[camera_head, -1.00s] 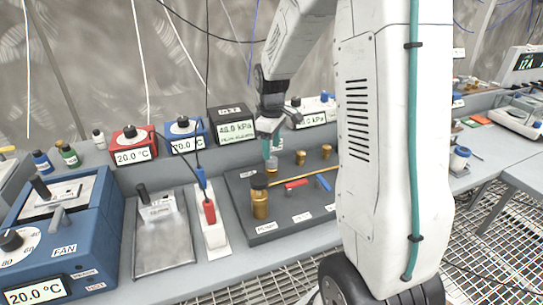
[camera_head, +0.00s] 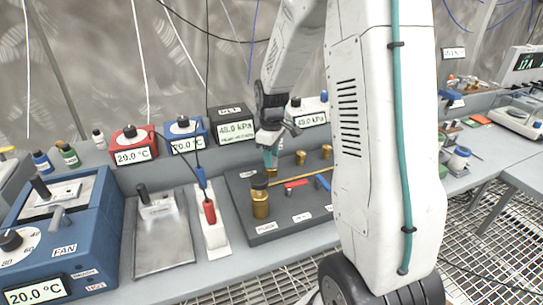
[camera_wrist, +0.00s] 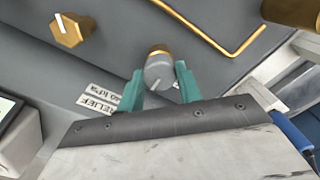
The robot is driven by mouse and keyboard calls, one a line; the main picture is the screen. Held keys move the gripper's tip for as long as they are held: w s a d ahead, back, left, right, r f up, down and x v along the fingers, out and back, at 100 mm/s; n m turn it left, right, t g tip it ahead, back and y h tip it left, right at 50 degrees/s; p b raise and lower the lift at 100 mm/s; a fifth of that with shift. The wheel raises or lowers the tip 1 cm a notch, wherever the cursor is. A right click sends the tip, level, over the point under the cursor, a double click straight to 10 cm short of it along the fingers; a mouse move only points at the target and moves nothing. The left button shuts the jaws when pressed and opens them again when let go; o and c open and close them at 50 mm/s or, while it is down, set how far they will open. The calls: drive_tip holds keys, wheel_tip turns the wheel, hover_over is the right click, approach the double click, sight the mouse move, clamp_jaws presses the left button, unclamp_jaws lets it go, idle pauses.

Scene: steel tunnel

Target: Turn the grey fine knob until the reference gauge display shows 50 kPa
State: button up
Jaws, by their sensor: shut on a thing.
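The grey fine knob (camera_wrist: 158,71), with a white pointer line and a brass part behind it, sits between the teal fingers of my gripper (camera_wrist: 159,84) in the wrist view. The fingers are shut on it. In the head view my gripper (camera_head: 271,158) reaches down to the dark panel, and the knob is mostly hidden by the fingers. The black reference gauge (camera_head: 235,130) stands behind the panel. Its display reads about 48 or 49 kPa; the small digits are blurred.
A brass knob with a white pointer (camera_wrist: 72,30) and a bent brass tube (camera_wrist: 225,42) lie near my gripper. A brass cylinder (camera_head: 260,200) stands on the panel (camera_head: 270,232). Another white unit (camera_head: 310,119) behind it also shows a kPa reading.

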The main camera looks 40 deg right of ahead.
drive_tip(key=shift+m, duration=0.3)
drive_tip(key=m, duration=0.9)
drive_tip(key=shift+w+r, duration=0.1)
idle(0.4)
drive_tip(key=o, duration=1)
wheel_tip(320, 180, up, 8)
drive_tip(key=shift+f, duration=0.1)
